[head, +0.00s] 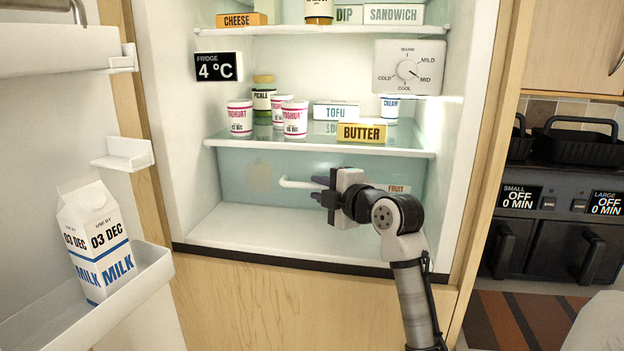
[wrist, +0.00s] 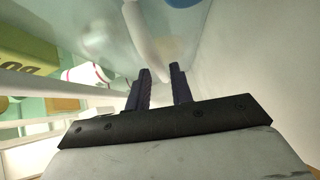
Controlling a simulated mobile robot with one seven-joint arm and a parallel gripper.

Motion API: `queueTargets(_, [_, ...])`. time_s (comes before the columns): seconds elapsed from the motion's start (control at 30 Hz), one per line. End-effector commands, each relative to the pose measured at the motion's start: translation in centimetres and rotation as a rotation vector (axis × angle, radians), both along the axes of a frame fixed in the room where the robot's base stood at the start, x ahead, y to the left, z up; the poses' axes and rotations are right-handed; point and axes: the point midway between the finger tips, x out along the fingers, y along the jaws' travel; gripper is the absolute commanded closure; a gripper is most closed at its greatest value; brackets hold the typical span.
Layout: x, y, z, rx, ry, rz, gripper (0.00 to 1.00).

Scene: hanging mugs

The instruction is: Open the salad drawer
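The salad drawer (head: 235,190) is at the bottom of the fridge, with a translucent front, and looks shut. A fruit label (head: 398,189) is on its right side. Its white bar handle (head: 298,184) shows left of my gripper (head: 316,189). The handle also shows in the wrist view (wrist: 148,32), just beyond my fingertips (wrist: 160,68) and roughly in line with the gap between them. My fingers are apart, with nothing visibly held. My wrist and arm hide the right part of the drawer front.
A glass shelf (head: 330,146) above holds yoghurt pots (head: 240,118), tofu (head: 335,110) and butter (head: 362,132). The fridge door (head: 50,130) stands open at left, with milk (head: 97,242) in its rack. The fridge floor (head: 250,228) before the drawer is clear.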

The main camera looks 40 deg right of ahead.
Motion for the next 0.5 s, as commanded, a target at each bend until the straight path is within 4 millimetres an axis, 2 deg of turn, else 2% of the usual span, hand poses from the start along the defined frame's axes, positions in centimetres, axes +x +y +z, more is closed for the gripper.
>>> queueTargets(0.1, [1.8, -0.1, 0.0, 0.001, 0.000, 0.002, 0.78])
queueTargets(0.2, [2.7, -0.2, -0.3, 0.002, 0.001, 0.001, 0.78])
queueTargets(0.5, [3.2, -0.2, -0.5, 0.001, -0.001, 0.001, 0.78])
